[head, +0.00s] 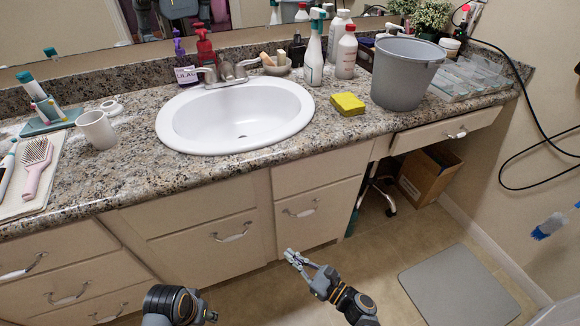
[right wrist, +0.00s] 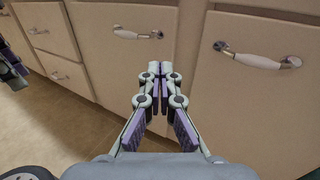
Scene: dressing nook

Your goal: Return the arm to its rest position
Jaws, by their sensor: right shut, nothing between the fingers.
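My right gripper (head: 291,256) is low in front of the cabinet, below the counter edge, with its arm coming up from the bottom of the head view. In the right wrist view its fingers (right wrist: 153,70) are together at the tips, with nothing between them, facing the cabinet fronts. Part of my left arm (head: 172,303) shows at the bottom of the head view; its fingers cannot be made out there. Part of what looks like my left gripper (right wrist: 12,65) shows at the left edge of the right wrist view, too cut off to read.
The granite counter (head: 100,185) holds a sink (head: 237,118), grey bucket (head: 405,72), yellow sponge (head: 348,104), white mug (head: 97,130) and bottles. Drawer handles (head: 301,208) stick out near my right gripper. A grey mat (head: 458,287) lies on the floor. A cardboard box (head: 428,172) stands under the counter.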

